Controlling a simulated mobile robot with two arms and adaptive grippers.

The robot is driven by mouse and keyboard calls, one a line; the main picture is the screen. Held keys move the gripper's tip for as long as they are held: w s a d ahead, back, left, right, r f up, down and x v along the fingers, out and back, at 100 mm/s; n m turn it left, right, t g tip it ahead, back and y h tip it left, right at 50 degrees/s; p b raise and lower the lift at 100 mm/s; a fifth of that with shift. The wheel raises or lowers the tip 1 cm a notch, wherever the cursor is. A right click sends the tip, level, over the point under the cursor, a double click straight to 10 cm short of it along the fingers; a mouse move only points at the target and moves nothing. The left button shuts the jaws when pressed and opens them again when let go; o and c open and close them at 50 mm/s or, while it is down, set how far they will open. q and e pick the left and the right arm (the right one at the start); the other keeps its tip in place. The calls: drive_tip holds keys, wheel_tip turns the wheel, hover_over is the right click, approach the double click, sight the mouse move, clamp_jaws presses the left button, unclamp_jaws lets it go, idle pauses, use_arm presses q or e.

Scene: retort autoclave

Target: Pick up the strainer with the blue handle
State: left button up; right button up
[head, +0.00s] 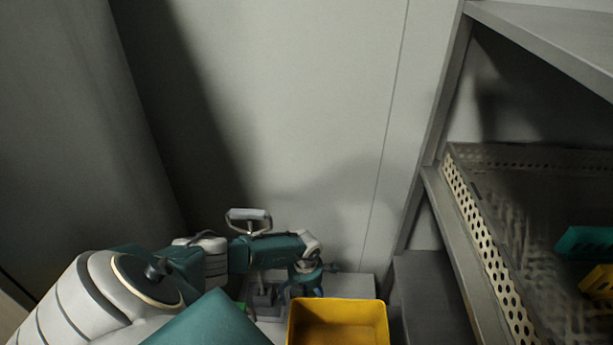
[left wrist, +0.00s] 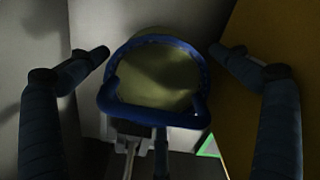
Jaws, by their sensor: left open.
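In the left wrist view, a blue loop (left wrist: 158,117) with a rounded, dull yellow-green part (left wrist: 152,75) inside it appears to be the strainer with the blue handle. My left gripper (left wrist: 159,51) is open, with one finger on each side of the blue loop and visible gaps to both. Nothing is gripped. In the head view my left arm reaches over a low grey surface and my left gripper (head: 306,279) points down, close behind the yellow bin. The strainer is not clearly visible there. My right gripper is out of view.
An open yellow bin (head: 338,305) stands close to my left gripper; a yellow wall (left wrist: 255,45) shows at right in the wrist view. A grey shelf (head: 455,240) at right holds a perforated metal tray (head: 487,255) with teal and yellow items. A pale wall stands behind.

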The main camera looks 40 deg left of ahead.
use_arm(q)
drive_tip(key=c, duration=1.5)
drive_tip(key=shift+c, duration=0.2)
drive_tip(key=shift+r, duration=0.1)
drive_tip(key=shift+a+r, duration=0.1)
drive_tip(key=shift+r, duration=0.45)
wheel_tip(320, 180, up, 11)
drive_tip(key=shift+f+p, duration=0.1)
drive_tip(key=shift+p, duration=0.65)
wheel_tip(320, 180, up, 16)
drive_tip(key=b, duration=0.1)
